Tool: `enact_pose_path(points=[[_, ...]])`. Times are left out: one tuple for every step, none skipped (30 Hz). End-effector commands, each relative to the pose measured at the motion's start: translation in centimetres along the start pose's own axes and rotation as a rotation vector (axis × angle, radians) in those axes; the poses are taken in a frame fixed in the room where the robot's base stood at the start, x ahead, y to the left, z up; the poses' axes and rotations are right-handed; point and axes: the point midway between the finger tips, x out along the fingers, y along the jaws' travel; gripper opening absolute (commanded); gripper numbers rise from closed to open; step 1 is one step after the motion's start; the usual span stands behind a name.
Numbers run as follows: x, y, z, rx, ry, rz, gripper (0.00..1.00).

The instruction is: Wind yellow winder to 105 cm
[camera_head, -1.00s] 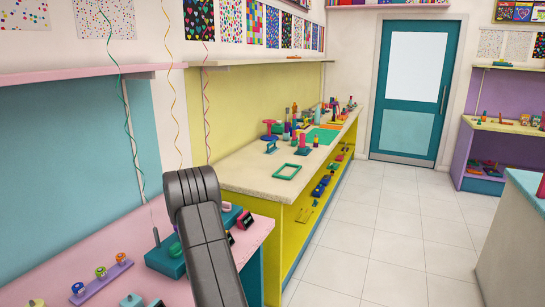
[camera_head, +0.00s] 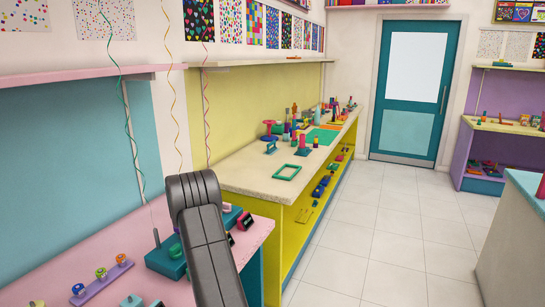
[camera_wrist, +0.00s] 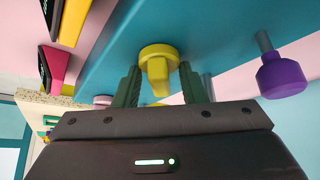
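The yellow winder (camera_wrist: 159,58) shows in the wrist view as a round disc with a narrower grip, against a teal surface (camera_wrist: 225,35). My gripper (camera_wrist: 160,72) has one dark green finger on each side of the yellow grip. Gaps show between the fingers and the grip, so it is open around it and not clamped. In the head view my arm covers the gripper and the yellow winder. A yellow curly string (camera_head: 172,80) hangs at the left. No length number can be read.
A purple knob (camera_wrist: 282,76) on a grey post is right of my gripper in the wrist view. Dark-faced pink (camera_wrist: 55,68) and yellow (camera_wrist: 73,20) blocks are at the left. A pink bench (camera_head: 60,265) holds a rack of small winders (camera_head: 102,282). The tiled floor (camera_head: 380,240) is clear.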

Motion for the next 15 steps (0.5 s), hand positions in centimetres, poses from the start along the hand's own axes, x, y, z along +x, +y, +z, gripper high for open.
enact_pose_path(points=[[0.03,-0.02,0.05,0.001,-0.001,0.001,0.38],[0.03,-0.02,0.05,0.001,-0.001,0.001,0.38],[0.02,-0.02,0.04,0.001,-0.001,0.001,0.38],[0.03,-0.02,0.04,0.002,-0.001,0.001,0.38],[0.02,-0.02,0.04,0.002,-0.001,0.001,0.38],[0.02,-0.02,0.03,0.002,-0.001,0.001,0.38],[0.02,-0.02,0.03,0.002,-0.001,0.001,0.38],[0.02,-0.02,0.03,0.002,-0.001,0.001,0.38],[0.02,-0.02,0.03,0.002,0.0,0.001,0.38],[0.01,-0.01,0.02,0.002,0.0,0.001,0.38],[0.01,-0.01,0.02,0.002,0.0,0.001,0.38],[0.01,-0.01,0.02,0.002,0.0,0.001,0.38],[0.01,-0.01,0.02,0.002,0.0,0.001,0.38],[0.01,-0.01,0.01,0.002,0.0,0.001,0.38],[-0.03,-0.01,-0.01,0.002,0.0,0.001,0.38]])
